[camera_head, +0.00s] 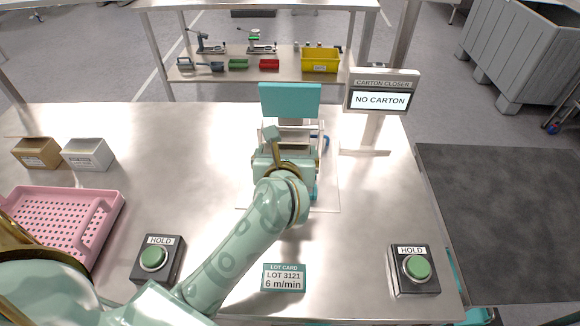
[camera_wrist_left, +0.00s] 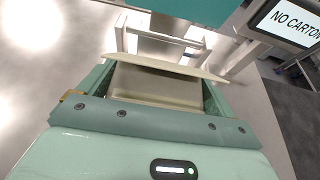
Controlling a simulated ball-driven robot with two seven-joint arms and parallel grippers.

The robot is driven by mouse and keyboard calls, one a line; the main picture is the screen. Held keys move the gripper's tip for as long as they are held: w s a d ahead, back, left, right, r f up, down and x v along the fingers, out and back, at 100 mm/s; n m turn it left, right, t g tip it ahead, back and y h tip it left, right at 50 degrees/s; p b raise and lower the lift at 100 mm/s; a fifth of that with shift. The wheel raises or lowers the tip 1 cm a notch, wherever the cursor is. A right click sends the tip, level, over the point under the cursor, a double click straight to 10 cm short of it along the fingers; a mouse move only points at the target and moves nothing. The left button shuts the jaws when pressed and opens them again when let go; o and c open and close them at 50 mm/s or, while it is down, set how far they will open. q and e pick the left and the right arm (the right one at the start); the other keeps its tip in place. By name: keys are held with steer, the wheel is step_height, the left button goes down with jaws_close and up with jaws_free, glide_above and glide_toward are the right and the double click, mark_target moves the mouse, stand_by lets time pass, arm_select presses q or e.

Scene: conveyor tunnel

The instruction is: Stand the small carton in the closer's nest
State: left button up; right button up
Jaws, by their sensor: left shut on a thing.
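My left gripper (camera_head: 285,160) reaches over the middle of the table to the carton closer (camera_head: 290,101), which has a teal panel and a pale frame. In the left wrist view its jaws (camera_wrist_left: 160,85) are shut on a cream small carton (camera_wrist_left: 158,88), with a flap standing out at its far edge. In the head view my gripper and arm hide the carton and most of the nest. I cannot tell whether the carton touches the nest. The closer's display (camera_head: 381,100) reads "NO CARTON". My right gripper is not in view.
A pink perforated tray (camera_head: 112,207) and a brown box (camera_head: 36,153) and white box (camera_head: 88,154) are at left. HOLD buttons (camera_head: 153,257) (camera_head: 416,267) flank a lot card (camera_head: 284,278) at the front. The table right of the closer is mostly clear.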

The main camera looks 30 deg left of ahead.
arm_select(q)
steer(key=shift+w+f, duration=0.25)
steer(key=shift+f, duration=0.05)
step_height(320, 180, down, 4)
steer(key=shift+w+r+b, duration=0.15)
steer(key=shift+r+b, duration=0.05)
steer(key=shift+b, duration=0.65)
steer(key=shift+r, duration=0.1)
